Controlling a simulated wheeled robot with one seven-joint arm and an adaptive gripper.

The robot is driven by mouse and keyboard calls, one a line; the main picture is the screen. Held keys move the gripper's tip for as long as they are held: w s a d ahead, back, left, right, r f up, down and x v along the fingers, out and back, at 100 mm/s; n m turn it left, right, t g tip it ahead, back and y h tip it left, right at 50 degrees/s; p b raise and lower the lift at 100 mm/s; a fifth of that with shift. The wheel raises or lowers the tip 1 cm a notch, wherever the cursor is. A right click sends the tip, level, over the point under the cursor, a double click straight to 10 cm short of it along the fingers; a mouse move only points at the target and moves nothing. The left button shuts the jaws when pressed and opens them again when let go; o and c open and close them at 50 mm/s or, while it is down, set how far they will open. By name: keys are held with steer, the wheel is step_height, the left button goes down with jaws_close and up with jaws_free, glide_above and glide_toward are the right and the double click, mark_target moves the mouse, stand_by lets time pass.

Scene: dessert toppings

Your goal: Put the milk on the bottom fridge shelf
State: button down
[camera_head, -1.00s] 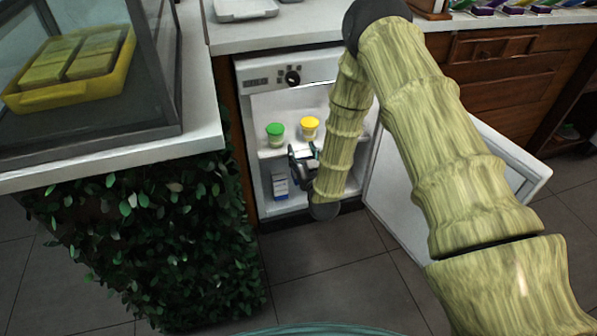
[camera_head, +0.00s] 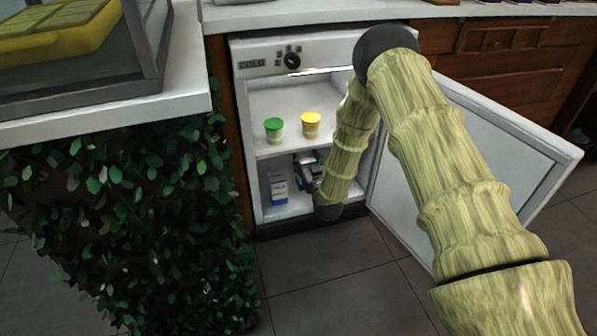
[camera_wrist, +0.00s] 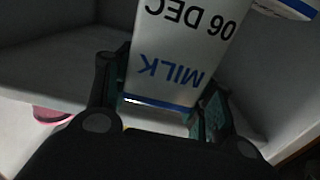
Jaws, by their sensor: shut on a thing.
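The milk (camera_wrist: 183,55) is a white carton with blue lettering and a blue band. In the wrist view it fills the space between the fingers of my gripper (camera_wrist: 160,103), which is shut on it. In the head view my gripper (camera_head: 309,172) is inside the lower compartment of the open fridge (camera_head: 250,150), below the middle shelf (camera_head: 290,147). Only a small white and blue patch of the held milk shows there; my arm and gripper hide the rest. I cannot tell whether its base touches the bottom shelf (camera_head: 292,206).
Another white and blue carton (camera_head: 279,188) stands left of my gripper on the bottom shelf. A green-lidded cup (camera_head: 274,131) and a yellow-lidded cup (camera_head: 311,125) stand above. The fridge door (camera_head: 400,190) is open to the right. A leafy counter front (camera_head: 150,200) is at left.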

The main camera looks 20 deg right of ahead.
steer(key=w+d+b, duration=0.1)
steer(key=w+d, duration=0.2)
steer(key=w, duration=0.2)
step_height(320, 180, down, 10)
steer(key=b, duration=0.5)
steer(key=shift+w, duration=0.2)
steer(key=shift+a+f, duration=0.1)
steer(key=shift+f, duration=0.1)
steer(key=c, duration=0.6)
jaws_free()
steer(key=shift+o, duration=0.2)
